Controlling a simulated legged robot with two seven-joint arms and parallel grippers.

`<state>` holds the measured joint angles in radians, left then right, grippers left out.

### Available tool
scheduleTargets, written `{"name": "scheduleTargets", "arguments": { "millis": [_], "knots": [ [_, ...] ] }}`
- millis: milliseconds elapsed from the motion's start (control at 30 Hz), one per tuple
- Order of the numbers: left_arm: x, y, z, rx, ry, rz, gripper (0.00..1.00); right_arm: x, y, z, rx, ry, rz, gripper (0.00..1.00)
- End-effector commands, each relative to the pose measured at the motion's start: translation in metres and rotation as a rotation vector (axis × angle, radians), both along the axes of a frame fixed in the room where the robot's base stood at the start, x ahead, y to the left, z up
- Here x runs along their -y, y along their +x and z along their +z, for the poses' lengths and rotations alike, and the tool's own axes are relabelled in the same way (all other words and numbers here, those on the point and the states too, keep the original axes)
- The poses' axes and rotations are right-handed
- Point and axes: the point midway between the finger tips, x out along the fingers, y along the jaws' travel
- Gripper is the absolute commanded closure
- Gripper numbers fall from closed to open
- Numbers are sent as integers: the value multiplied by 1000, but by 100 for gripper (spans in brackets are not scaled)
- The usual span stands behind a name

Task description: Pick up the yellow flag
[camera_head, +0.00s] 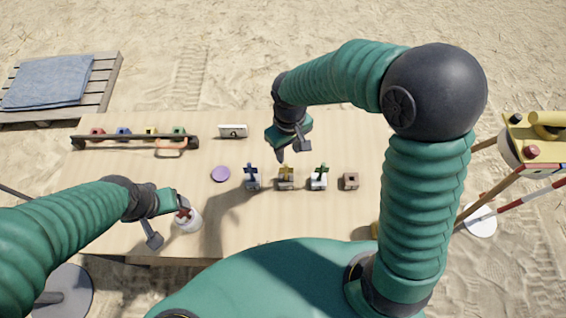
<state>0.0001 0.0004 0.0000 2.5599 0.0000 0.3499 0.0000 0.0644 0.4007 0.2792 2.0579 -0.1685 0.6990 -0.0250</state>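The yellow flag (286,171) stands upright in a small block on the table, in a row between the blue flag (251,170) and the green flag (321,170). My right gripper (292,150) is open and empty above and just behind the yellow flag, apart from it. My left gripper (163,219) is open at the table's front left, beside a white round container (188,220). A small red piece (183,211) shows at the container's top, partly hidden by the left gripper.
A purple disc (220,174) lies left of the row. A dark rack (135,141) with several coloured blocks stands at the back left, near a small white box (233,131). A yellow instrument (535,130) stands at right.

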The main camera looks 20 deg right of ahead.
Motion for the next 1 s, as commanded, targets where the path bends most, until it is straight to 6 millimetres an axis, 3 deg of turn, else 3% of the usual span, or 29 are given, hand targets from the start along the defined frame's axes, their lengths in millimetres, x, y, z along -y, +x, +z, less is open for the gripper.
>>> {"name": "scheduleTargets", "arguments": {
  "millis": [100,300,500,733,1000],
  "knots": [
    [0,0,1,0,0,0,25,-1,-1,-34,-10,-1,1,62],
    [0,0,2,0,0,0,25,-1,4,-81,-9,0,2,62],
    [0,0,5,0,0,0,25,-2,5,-101,-7,-1,1,62],
    [0,0,13,0,0,0,25,-3,11,-140,-6,0,2,62],
    [0,0,12,0,0,0,25,-3,12,-145,-4,0,1,63]
  ]
}}
